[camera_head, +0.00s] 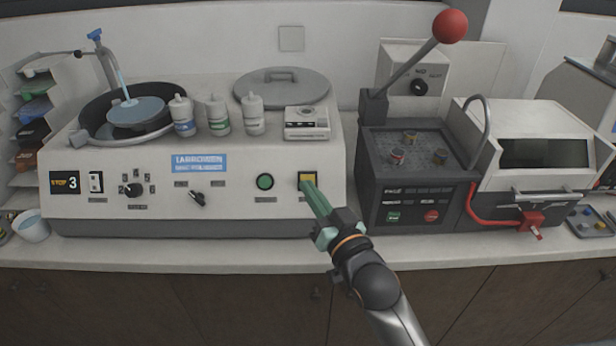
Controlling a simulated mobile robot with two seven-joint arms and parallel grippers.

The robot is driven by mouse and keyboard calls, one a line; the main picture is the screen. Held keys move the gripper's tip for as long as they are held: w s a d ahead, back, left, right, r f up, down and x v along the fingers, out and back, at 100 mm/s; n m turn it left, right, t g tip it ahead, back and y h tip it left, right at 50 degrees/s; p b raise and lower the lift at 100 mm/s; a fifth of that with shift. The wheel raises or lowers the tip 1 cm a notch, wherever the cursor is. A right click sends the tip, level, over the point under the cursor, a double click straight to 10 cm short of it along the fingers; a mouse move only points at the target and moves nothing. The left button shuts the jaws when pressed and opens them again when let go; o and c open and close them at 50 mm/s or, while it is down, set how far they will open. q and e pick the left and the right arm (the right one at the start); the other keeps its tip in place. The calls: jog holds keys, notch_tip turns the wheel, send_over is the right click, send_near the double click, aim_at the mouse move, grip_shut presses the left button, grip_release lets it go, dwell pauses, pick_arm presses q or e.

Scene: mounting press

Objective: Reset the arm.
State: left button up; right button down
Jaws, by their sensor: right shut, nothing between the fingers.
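My right gripper (312,190) is shut and empty, with green fingers. Its arm comes in from the lower right and reaches up to the front panel of the white polishing machine (250,205). The fingertips are at the lower part of a yellow square button (307,178) in a dark frame and partly cover it; whether they touch it I cannot tell. A round green button (265,182) is just to the left of it. My left gripper is not in view.
A dark mounting press (420,205) with a red-knobbed lever (450,27) stands right of the gripper. A white machine with a red hose (482,218) is farther right. Bottles (217,115) and a round lid (281,87) sit on the polisher. The counter's front strip (200,255) is clear.

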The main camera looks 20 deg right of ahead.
dwell(0.7)
jog(key=s+f+n+g, duration=0.1)
jog(key=s+f+g, duration=0.2)
jog(key=s+f, duration=0.4)
jog(key=s+d+f+n+g, duration=0.1)
jog(key=s+f+g, duration=0.2)
jog(key=s+f, duration=0.5)
jog(key=s+f+n+g, duration=0.1)
jog(key=s+f+g, duration=0.2)
jog(key=s+f, duration=0.4)
notch_tip(320, 180, down, 9)
jog(key=shift+s+d+f+n+g+h, duration=0.2)
jog(key=shift+s+d+n+g+h, duration=0.05)
jog(key=shift+s+n+g+h, duration=0.1)
jog(key=c, duration=1.6)
grip_release()
